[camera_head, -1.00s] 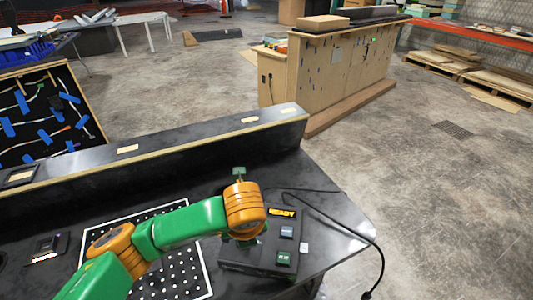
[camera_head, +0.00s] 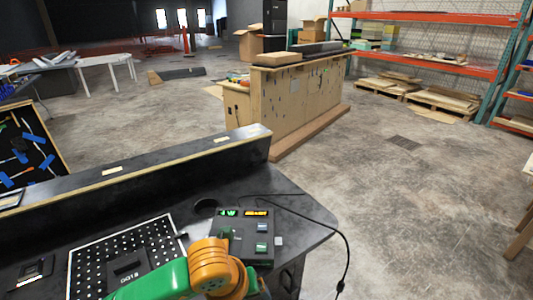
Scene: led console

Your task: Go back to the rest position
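The LED console (camera_head: 245,229) is a dark box near the right end of the black table (camera_head: 285,215). Its top edge shows a green lit readout and a yellow lit readout. A pale blue button (camera_head: 262,227) and a green button (camera_head: 261,246) sit on its face. My green and orange arm comes in from the bottom and its orange wrist lies in front of the console's lower left. Its gripper fingers are not clearly seen. The other arm is out of the picture.
A black perforated board (camera_head: 88,262) with white edges lies left of the console, with a small dark block on it. A black cable runs off the table's right edge. A raised ledge (camera_head: 130,180) runs along the back.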

